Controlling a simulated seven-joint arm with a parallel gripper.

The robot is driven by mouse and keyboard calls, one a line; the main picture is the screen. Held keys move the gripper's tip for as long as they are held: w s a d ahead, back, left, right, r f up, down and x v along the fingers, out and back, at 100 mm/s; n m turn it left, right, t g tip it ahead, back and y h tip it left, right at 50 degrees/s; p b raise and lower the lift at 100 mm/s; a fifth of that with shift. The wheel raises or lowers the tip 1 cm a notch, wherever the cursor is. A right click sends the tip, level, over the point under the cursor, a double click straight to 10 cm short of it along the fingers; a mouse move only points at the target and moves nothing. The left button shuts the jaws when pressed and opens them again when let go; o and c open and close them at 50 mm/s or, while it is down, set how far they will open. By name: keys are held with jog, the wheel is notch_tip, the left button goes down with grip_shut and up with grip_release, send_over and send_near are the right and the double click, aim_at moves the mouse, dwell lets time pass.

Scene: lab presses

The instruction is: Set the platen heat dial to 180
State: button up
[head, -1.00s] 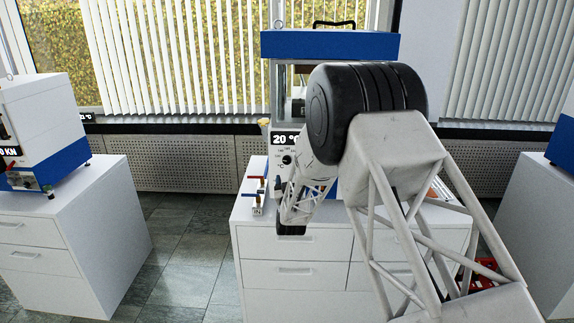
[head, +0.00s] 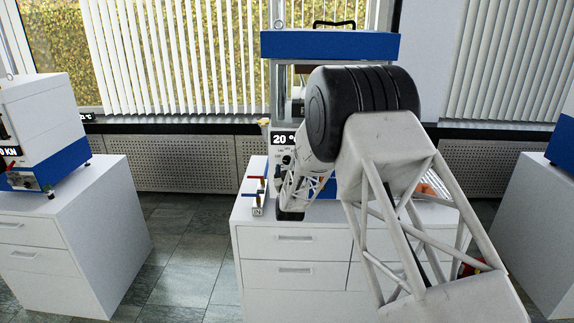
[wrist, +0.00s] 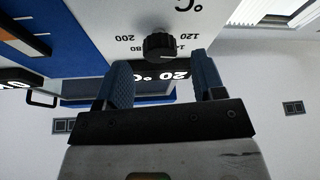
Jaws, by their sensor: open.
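The black platen heat dial (head: 287,160) is on the front panel of the middle press, below a display (head: 283,139) that reads 20. In the wrist view the dial (wrist: 160,46) appears upside down, as a ribbed knob with 200, a partly covered 180 and 120 printed around it. I cannot tell which mark it points to. My gripper (wrist: 162,78) is open and empty, its two blue fingers to either side of the dial's line and apart from it. In the head view my arm hides the fingertips.
The press stands on a white cabinet (head: 295,270). Red-handled and blue-handled valves (head: 256,200) sit left of my arm's end. Another press (head: 40,120) stands on a cabinet at the left. Floor between the cabinets is clear.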

aim_at(287, 159)
jog(key=shift+x, duration=1.25)
jog(key=shift+c, duration=0.4)
jog(key=c, duration=0.8)
jog(key=shift+c, duration=0.2)
